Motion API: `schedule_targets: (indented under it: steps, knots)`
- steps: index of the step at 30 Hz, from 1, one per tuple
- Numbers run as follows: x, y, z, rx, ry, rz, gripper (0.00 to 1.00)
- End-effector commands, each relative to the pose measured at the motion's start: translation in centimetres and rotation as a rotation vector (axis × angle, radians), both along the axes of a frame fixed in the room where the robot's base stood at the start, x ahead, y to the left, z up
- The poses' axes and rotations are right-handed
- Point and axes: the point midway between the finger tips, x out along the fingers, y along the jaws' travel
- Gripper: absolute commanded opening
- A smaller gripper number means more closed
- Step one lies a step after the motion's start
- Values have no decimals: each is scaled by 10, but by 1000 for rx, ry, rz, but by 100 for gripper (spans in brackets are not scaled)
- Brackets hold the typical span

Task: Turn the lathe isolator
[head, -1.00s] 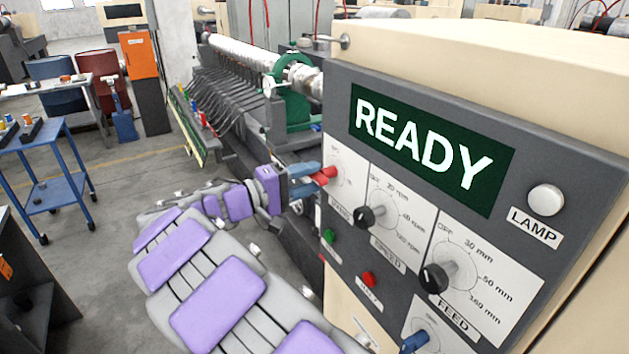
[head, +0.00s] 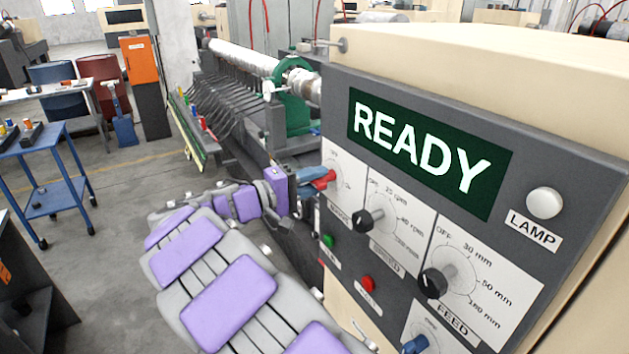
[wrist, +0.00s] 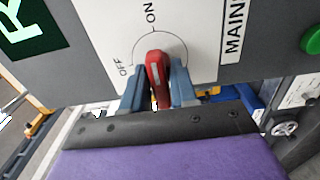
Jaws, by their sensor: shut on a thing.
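The lathe isolator is a red handle (wrist: 155,72) on a white plate marked OFF, ON and MAINS, in the middle of the wrist view. It also shows in the head view (head: 324,180), at the left edge of the control panel. My gripper (wrist: 157,84) has one blue finger on each side of the handle and is shut on it. In the head view my gripper (head: 318,177) reaches the panel from the left. The handle has a pale mark. Which label it points to is hard to tell.
The grey control panel (head: 440,95) has a READY display (head: 425,150), a lamp (head: 544,202), a speed knob (head: 362,220), a feed knob (head: 433,283), a green button (head: 328,241) and a red button (head: 368,284). A blue trolley (head: 58,200) stands on open floor at left.

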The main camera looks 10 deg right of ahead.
Motion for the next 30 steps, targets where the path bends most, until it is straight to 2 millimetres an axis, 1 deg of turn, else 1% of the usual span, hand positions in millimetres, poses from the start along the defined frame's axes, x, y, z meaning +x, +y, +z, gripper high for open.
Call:
schedule_targets:
  steps: [1,8,14,30]
  knots:
    - [0,1,-2,2,4,1,0]
    - [0,0,-1,-8,35,0,0]
    - [0,0,2,-36,127,-1,0]
    - [0,-1,3,-179,571,-2,0]
